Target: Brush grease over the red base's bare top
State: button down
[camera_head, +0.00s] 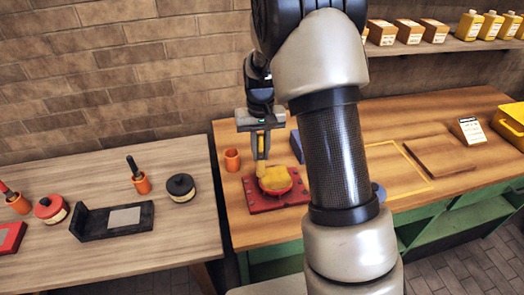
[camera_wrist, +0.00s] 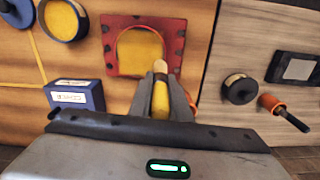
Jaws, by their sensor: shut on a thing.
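The red base (camera_head: 293,197) lies on the wooden bench, with a raised round top covered in yellow grease (camera_head: 275,179). In the wrist view the base (camera_wrist: 115,56) shows a broad yellow round area (camera_wrist: 140,46) inside its red rim. My gripper (camera_head: 261,150) is shut on a brush with a yellow handle (camera_wrist: 161,104). The brush's pale tip (camera_wrist: 160,66) is at the lower right edge of the yellow area. I cannot tell whether it touches. A blue-rimmed tin of yellow grease (camera_wrist: 62,19) stands beside the base in the wrist view; my arm hides it in the head view.
An orange cup (camera_head: 232,160) stands left of the base. A blue box (camera_wrist: 75,96) stands near the base. The left table (camera_head: 180,232) holds a black fixture (camera_head: 112,220), a black tin (camera_head: 181,187) and orange cups with tools. A shelf of boxes (camera_head: 411,33) hangs behind.

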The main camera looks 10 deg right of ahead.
aim_at(259, 163)
jog(key=shift+a, duration=0.4)
notch_tip(259, 163, up, 4)
jog(key=shift+d+f+p, duration=0.1)
jog(key=shift+f+p, duration=0.1)
jog(key=shift+p, duration=0.8)
jog(key=shift+r+p, duration=1.3)
jog(key=shift+r, duration=1)
jog(key=shift+s, duration=0.1)
